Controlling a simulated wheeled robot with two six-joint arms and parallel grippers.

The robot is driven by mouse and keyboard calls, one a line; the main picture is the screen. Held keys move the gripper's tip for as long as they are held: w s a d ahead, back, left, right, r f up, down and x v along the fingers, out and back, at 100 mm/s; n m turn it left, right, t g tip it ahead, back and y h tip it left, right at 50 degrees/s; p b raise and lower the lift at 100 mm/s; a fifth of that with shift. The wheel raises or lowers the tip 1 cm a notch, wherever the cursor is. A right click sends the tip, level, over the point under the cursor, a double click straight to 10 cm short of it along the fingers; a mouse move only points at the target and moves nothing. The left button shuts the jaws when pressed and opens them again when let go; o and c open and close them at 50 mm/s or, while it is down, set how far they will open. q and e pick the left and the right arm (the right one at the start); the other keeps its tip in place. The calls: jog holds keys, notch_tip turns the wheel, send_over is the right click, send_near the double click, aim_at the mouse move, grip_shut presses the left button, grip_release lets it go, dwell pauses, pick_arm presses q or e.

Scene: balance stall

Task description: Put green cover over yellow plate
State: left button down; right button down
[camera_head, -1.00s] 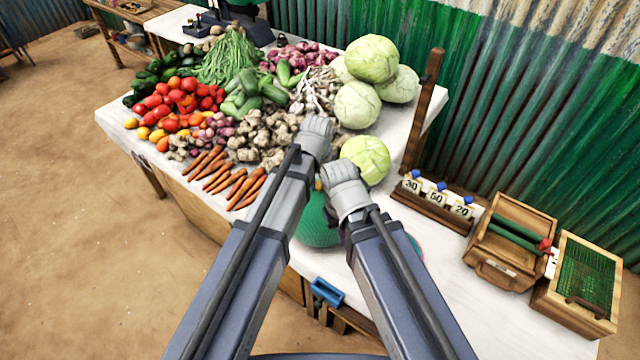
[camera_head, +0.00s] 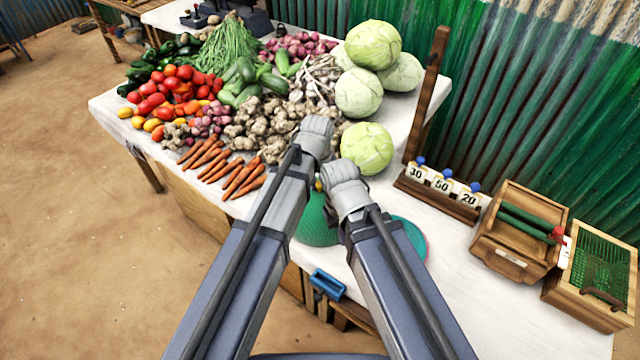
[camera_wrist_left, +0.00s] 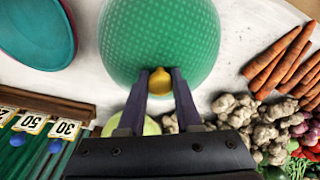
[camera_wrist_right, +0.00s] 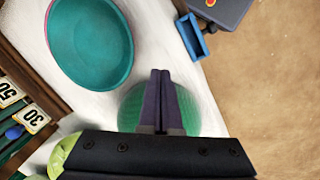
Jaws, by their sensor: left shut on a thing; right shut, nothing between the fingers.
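The green domed cover (camera_head: 317,218) has a yellow knob (camera_wrist_left: 160,82) on top. My left gripper (camera_wrist_left: 160,80) is shut on this knob; the dome fills the upper middle of the left wrist view. I cannot tell whether the cover's rim touches the table. My right gripper (camera_wrist_right: 161,75) is shut and empty, close beside the cover; in the right wrist view its fingers stand in front of the dome (camera_wrist_right: 188,110). A teal dish with a pink rim (camera_head: 412,240) lies on the white table right of the cover. I see no yellow plate.
Vegetables, with carrots (camera_head: 240,177) and a cabbage (camera_head: 367,148) nearest, cover the back of the table (camera_head: 450,300). Number blocks (camera_head: 441,185), a wooden box (camera_head: 520,230) and a mesh-topped crate (camera_head: 590,285) stand right. A blue handle (camera_head: 327,284) is at the front edge.

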dwell(0.4)
pick_arm(q)
grip_release()
dwell(0.6)
dwell(0.4)
jog(key=shift+r+p, duration=3.5)
jog(key=shift+p, duration=0.1)
jog(key=shift+s, duration=0.1)
